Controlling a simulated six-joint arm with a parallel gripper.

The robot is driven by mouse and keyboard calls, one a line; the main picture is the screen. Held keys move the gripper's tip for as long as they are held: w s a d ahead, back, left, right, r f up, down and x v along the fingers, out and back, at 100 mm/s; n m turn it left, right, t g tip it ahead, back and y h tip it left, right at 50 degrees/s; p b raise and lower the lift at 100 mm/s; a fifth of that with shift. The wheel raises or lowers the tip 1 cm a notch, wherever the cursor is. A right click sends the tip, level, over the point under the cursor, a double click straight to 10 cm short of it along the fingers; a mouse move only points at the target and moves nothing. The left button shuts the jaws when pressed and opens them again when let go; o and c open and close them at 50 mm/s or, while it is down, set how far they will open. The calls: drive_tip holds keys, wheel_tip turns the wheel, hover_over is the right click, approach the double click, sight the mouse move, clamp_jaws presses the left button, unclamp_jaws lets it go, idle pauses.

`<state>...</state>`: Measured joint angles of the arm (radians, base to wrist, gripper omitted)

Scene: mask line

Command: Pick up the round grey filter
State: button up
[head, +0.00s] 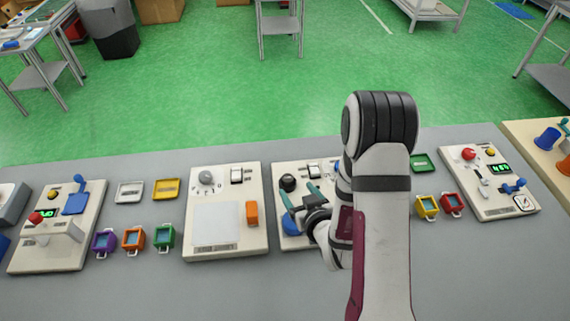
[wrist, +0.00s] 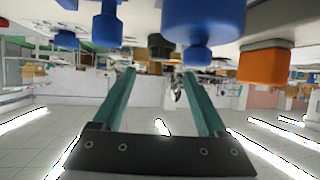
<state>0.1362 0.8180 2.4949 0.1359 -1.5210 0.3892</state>
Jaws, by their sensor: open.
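I cannot pick out a round grey filter for certain in either view. My gripper (head: 300,194) is open, its two teal fingers spread above the middle light panel (head: 283,173), and my arm hides much of that panel's right side. In the wrist view, which looks upside down, the open fingers (wrist: 158,73) point away with no object clearly held between them. A large blue part (wrist: 203,18) shows near the right fingertip; a blue round part (head: 291,229) sits under the gripper in the head view.
A panel with a dial (head: 206,178) and an orange block (head: 252,213) stands to the left. Purple, orange and green bins (head: 133,238) stand farther left, near grey (head: 130,192) and yellow (head: 166,189) trays. Yellow and red bins (head: 427,206) and another panel (head: 487,180) are right.

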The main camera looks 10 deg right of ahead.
sight(288, 178)
drive_tip(key=x, duration=0.7)
drive_tip(key=shift+r, duration=0.1)
clamp_jaws()
